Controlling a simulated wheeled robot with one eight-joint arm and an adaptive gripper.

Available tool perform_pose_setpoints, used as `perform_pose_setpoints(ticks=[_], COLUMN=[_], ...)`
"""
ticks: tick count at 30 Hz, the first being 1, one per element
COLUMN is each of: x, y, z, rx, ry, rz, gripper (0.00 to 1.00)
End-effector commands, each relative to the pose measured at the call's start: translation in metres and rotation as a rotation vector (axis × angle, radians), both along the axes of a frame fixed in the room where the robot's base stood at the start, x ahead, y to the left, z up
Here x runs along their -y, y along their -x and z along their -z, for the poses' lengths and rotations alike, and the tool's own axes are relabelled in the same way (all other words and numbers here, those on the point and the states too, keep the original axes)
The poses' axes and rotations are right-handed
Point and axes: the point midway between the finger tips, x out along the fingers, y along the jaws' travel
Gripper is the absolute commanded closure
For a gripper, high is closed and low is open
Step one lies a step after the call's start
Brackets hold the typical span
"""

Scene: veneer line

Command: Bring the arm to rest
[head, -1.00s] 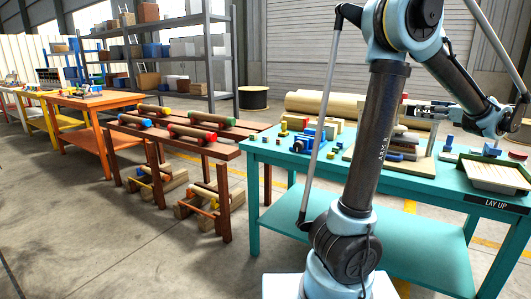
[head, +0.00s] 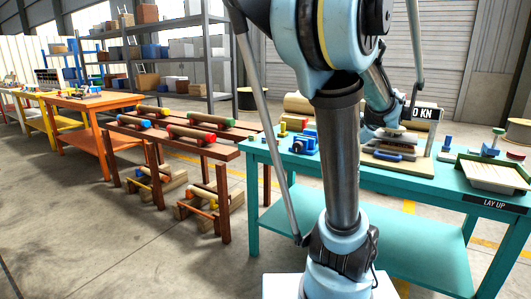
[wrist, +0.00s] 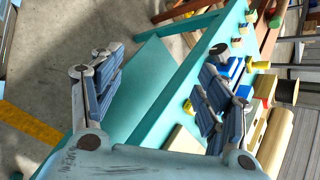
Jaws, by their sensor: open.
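My gripper (wrist: 160,88) is open and empty in the wrist view, its two blue-padded fingers wide apart. Between the fingers I see the teal table's edge and its lower shelf, with nothing held. In the head view my arm stands in front of the teal LAY UP table (head: 460,187), its upper links raised and folded close to the camera. The gripper itself is hidden or unclear there, behind my arm.
A brown rack with rollers (head: 200,133) stands left. An orange table (head: 95,100) is beyond. Floor at front left is clear.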

Motion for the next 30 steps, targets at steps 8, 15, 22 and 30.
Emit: perform_pose_setpoints(ticks=[8,15,22,30], x=[-0.061,-0.081,-0.079,-0.07], y=[0.068,0.126,0.171,0.191], z=[0.057,0.104,0.145,0.168], rx=[0.027,0.071,0.123,0.159], ry=[0.315,0.579,0.81,0.957], rz=[-0.372,-0.718,-1.047,-1.26], gripper=[0.31,0.31,0.31,0.31])
